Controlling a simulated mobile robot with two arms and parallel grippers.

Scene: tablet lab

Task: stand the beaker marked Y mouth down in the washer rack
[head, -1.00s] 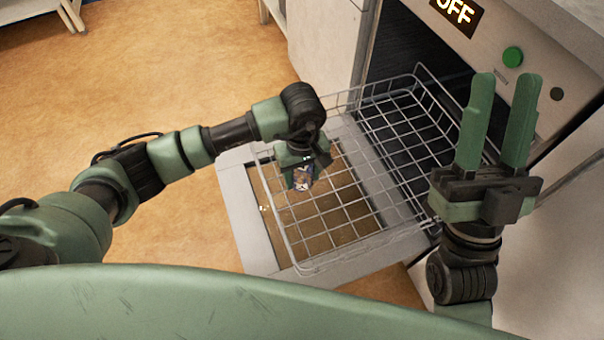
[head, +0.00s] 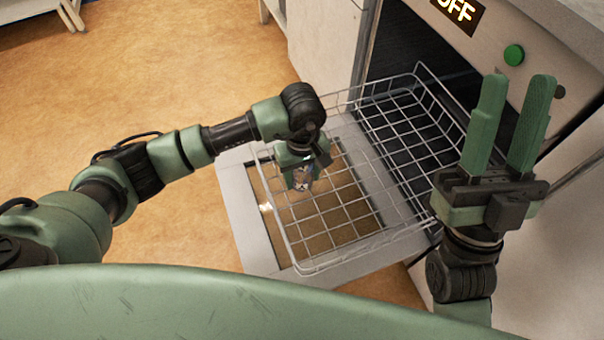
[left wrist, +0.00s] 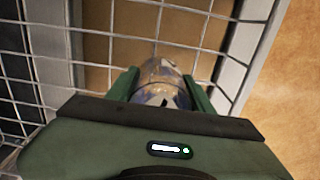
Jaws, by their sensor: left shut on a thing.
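The washer rack (head: 340,211) is a wire basket pulled out over the open washer door. My left gripper (head: 300,180) reaches down into its near left part. It is shut on a clear glass beaker (head: 302,178), which also shows between the green fingers in the left wrist view (left wrist: 160,82). The beaker is at the level of the rack's wires; I cannot tell whether it touches them. Its mark and which end is its mouth cannot be made out. My right gripper (head: 518,95) is open and empty, fingers up, to the right of the rack.
The washer (head: 480,38) stands at the back right, with an OFF display and a green button (head: 514,55). Its open door (head: 240,205) lies under the rack. No other glassware shows in the rack. Open floor (head: 150,80) lies to the left.

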